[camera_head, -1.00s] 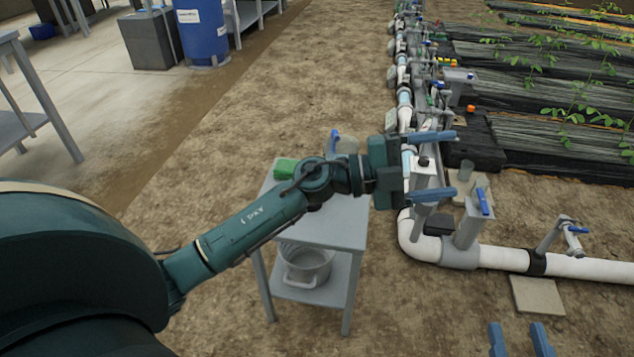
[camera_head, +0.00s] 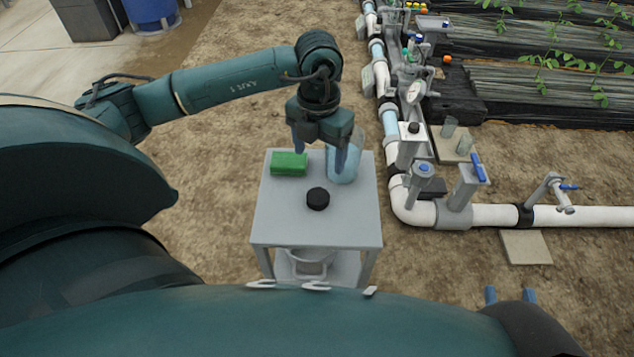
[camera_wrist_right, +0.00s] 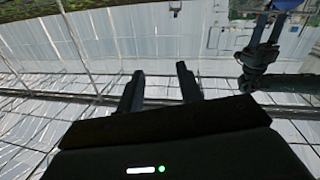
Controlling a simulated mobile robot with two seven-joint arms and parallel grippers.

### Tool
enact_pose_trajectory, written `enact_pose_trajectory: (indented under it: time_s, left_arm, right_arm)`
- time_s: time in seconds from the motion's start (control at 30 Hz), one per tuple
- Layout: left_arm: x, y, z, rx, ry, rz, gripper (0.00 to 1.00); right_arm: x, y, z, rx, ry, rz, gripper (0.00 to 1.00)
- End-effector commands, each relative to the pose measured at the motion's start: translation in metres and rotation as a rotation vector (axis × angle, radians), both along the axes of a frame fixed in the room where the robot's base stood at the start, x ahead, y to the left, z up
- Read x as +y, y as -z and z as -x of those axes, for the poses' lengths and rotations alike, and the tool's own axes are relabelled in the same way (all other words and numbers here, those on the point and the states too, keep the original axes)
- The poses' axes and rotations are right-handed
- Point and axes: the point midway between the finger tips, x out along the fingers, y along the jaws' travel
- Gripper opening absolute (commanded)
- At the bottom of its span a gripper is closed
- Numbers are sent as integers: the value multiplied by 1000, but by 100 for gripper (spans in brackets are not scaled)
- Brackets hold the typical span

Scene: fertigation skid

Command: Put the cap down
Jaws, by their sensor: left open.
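A round black cap (camera_head: 318,199) lies on the grey top of a small table (camera_head: 280,225). My left gripper (camera_head: 321,160) points down over the table, just behind the cap in the head view. Its two blue fingers are apart with nothing between them, and the cap is clear of them. My right gripper (camera_head: 511,295) shows only its fingertips at the bottom right of the head view. In the right wrist view its fingers (camera_wrist_right: 158,85) are apart and empty.
A green block (camera_head: 289,163) and a translucent blue jug (camera_head: 345,170), partly behind my left gripper, stand on the table. A pot (camera_head: 312,262) sits on the lower shelf. White pipework (camera_head: 490,215) with blue-handled valves runs to the right. The table's front is clear.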

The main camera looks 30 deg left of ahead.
Motion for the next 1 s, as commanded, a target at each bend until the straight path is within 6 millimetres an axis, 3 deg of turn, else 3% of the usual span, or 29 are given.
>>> enact_pose_trajectory:
  time_s: [0.4, 0.67, 1.0]
  left_arm:
    - [3, 68, 1, 6, -2, -12, 72]
    - [3, 84, 0, 3, -1, -11, 72]
    - [3, 130, -3, 5, -1, -11, 72]
  right_arm:
    - [8, 2, 2, -129, -38, -10, 36]
    - [10, 1, 4, -163, -51, -16, 36]
    - [13, 1, 2, -188, -65, -63, 36]
